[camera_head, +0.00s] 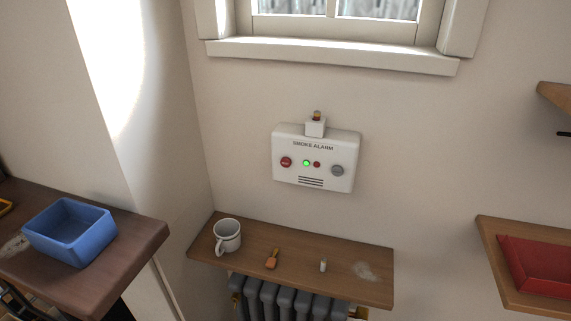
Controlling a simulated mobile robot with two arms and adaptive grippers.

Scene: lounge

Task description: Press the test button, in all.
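A white smoke alarm box (316,157) is fixed to the wall below the window, with "SMOKE ALARM" printed on its front. A round red button (286,162) is at its left, with lettering too small to read. A round grey button (337,171) is at its right. Between them are a lit green light (306,163) and a smaller red light (317,165). I cannot tell from the lettering which button is the test button. Neither gripper shows in the head view.
A wooden shelf (310,289) above a grey radiator (275,299) holds a white mug (228,235), an orange-handled item (272,259) and a small white item (323,265). A blue bin (70,232) stands on a brown surface at left. A red tray (537,265) sits at right.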

